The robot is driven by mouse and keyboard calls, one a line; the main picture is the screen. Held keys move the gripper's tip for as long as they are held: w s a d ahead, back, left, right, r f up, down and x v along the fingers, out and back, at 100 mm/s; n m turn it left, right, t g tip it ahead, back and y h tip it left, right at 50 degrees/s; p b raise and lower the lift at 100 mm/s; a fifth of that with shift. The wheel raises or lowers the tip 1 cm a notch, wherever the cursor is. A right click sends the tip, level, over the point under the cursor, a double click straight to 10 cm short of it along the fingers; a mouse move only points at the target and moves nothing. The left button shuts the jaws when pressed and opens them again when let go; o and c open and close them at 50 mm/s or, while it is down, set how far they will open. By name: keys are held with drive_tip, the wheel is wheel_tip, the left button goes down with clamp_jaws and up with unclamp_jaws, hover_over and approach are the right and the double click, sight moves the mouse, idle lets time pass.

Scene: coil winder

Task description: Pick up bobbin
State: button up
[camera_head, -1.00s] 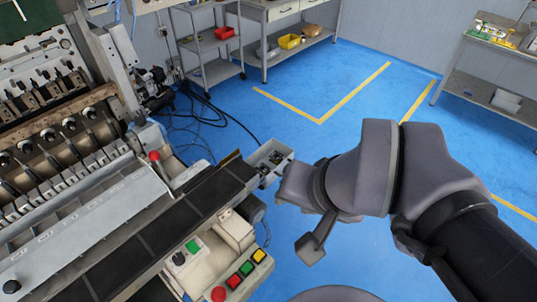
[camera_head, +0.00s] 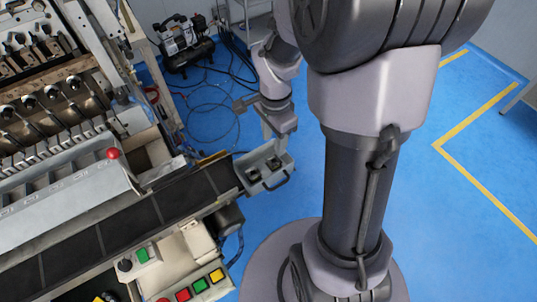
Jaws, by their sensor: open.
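Small dark bobbins (camera_head: 253,174) lie in a grey metal tray (camera_head: 284,180) with a handle, at the end of the conveyor. Another dark bobbin (camera_head: 274,164) shows deeper in the same tray. They are small in the picture, so their detail is hard to tell. My gripper (camera_head: 270,135) is just above the tray's far side, pointing down, with its jaws open. I see nothing held in it. The gap between its fingers is hard to make out from this angle.
The dark conveyor belt (camera_head: 133,224) runs from lower left up to the tray. The coil winder (camera_head: 60,165) fills the left side. A control box with coloured buttons (camera_head: 196,288) sits in front. Cables and a compressor (camera_head: 183,42) lie behind. Blue floor is open at right.

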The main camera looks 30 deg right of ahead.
drive_tip(key=b, duration=0.2)
hover_over(274, 159)
drive_tip(key=s+a, duration=0.1)
wheel_tip(274, 159, down, 6)
drive_tip(key=shift+s+r, duration=0.1)
drive_tip(key=shift+r, duration=0.1)
drive_tip(key=f+b, duration=0.1)
drive_tip(key=f, duration=0.2)
drive_tip(key=f+b, duration=0.1)
drive_tip(key=f, duration=0.1)
drive_tip(key=shift+w+d+f+b, duration=0.25)
drive_tip(key=shift+b, duration=0.1)
drive_tip(key=shift+r, duration=0.2)
drive_tip(key=shift+c, duration=0.6)
clamp_jaws()
wheel_tip(274, 159, up, 10)
drive_tip(key=p, duration=0.4)
drive_tip(key=shift+p, duration=0.4)
